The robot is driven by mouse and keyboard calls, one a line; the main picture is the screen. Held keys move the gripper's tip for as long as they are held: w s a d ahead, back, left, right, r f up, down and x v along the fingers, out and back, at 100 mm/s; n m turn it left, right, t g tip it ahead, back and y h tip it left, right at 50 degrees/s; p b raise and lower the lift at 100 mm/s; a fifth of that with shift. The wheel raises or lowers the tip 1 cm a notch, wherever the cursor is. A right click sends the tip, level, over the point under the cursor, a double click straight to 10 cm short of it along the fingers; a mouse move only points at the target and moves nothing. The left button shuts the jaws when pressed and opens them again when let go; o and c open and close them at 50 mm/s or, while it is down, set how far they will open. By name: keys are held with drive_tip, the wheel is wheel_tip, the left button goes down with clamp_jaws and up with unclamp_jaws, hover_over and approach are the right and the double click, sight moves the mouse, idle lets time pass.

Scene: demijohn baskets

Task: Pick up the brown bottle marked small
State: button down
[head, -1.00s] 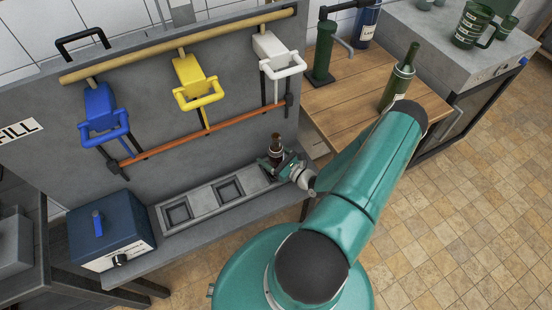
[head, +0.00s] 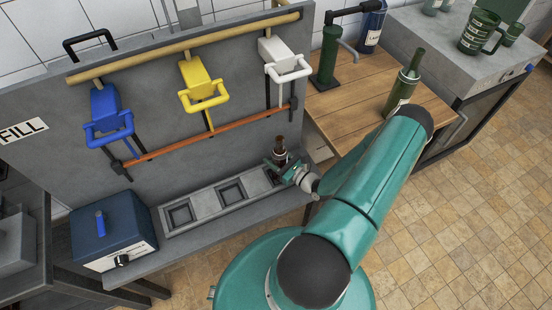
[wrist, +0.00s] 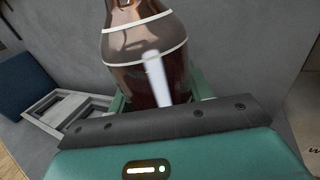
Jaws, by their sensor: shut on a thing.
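The brown bottle (head: 280,150) stands upright at the right end of the grey shelf tray, under the white valve. Its body with pale bands fills the middle of the wrist view (wrist: 148,55); any size marking on it cannot be read. My gripper (head: 283,165) is shut on the bottle, with its fingers around the body from the front right. The bottle's base is hidden behind my gripper, so I cannot tell whether it touches the tray.
The grey tray (head: 205,206) has square recesses. Blue (head: 105,110), yellow (head: 198,82) and white (head: 280,58) valves hang above. A blue box (head: 110,232) is at left. A green bottle (head: 402,88) and a green pump (head: 327,60) stand on the wooden table (head: 360,100).

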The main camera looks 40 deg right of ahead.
drive_tip(key=shift+r, duration=1.4)
drive_tip(key=s+a+r, duration=0.7)
drive_tip(key=s+r, duration=0.2)
drive_tip(key=s, duration=0.3)
drive_tip(key=shift+r, duration=0.4)
